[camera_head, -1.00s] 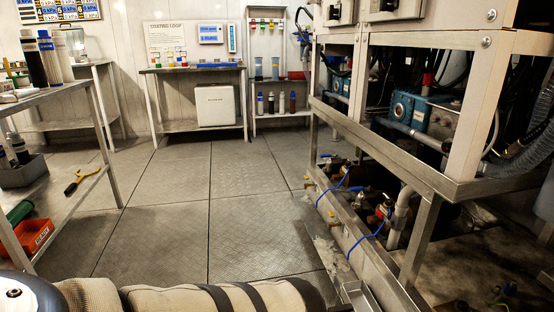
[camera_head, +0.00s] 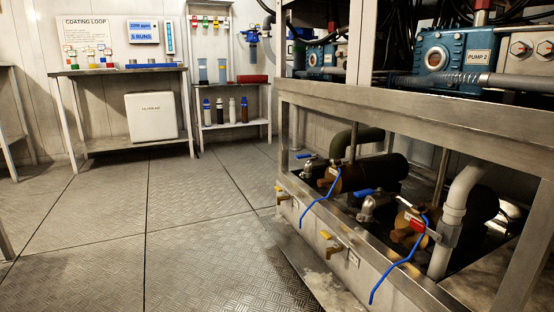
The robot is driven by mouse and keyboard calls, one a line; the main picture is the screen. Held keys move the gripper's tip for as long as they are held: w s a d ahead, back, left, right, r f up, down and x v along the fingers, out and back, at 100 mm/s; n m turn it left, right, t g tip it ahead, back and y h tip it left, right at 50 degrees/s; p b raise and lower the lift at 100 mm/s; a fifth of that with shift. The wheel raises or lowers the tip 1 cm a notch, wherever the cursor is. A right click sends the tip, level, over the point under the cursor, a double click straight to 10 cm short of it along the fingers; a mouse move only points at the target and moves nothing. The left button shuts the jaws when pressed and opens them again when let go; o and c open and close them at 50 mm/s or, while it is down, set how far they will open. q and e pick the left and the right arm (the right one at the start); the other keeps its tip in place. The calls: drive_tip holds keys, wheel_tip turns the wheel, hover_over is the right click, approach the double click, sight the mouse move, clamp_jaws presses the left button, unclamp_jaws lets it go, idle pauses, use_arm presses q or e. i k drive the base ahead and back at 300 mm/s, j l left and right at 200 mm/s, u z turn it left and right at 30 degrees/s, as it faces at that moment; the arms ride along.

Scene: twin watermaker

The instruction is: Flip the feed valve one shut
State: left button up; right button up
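Several valves sit low in the metal skid frame at the right. One has a blue lever (camera_head: 362,192) and stands near the middle of the skid. Another blue lever (camera_head: 306,156) is further back. A valve with a red lever (camera_head: 417,226) is at the near end, beside a grey pipe. Two yellow-handled taps, a near one (camera_head: 330,242) and a far one (camera_head: 282,192), stick out from the front face. A small tag is by the near tap, but I cannot read it. I cannot tell which valve is feed valve one. Neither gripper is in view.
The skid's steel top rail (camera_head: 390,104) runs in front of the blue pump marked PUMP 2 (camera_head: 434,59). Two thin blue tubes, one near (camera_head: 398,262) and one far (camera_head: 322,203), hang over the front. The floor (camera_head: 170,235) at left is clear. A bench (camera_head: 122,71) stands behind.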

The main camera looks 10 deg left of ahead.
sight(384, 171)
drive_tip(key=i+j, duration=0.4)
drive_tip(key=i+j+z, duration=0.15)
drive_tip(key=i+j, duration=0.25)
drive_tip(key=i, duration=0.25)
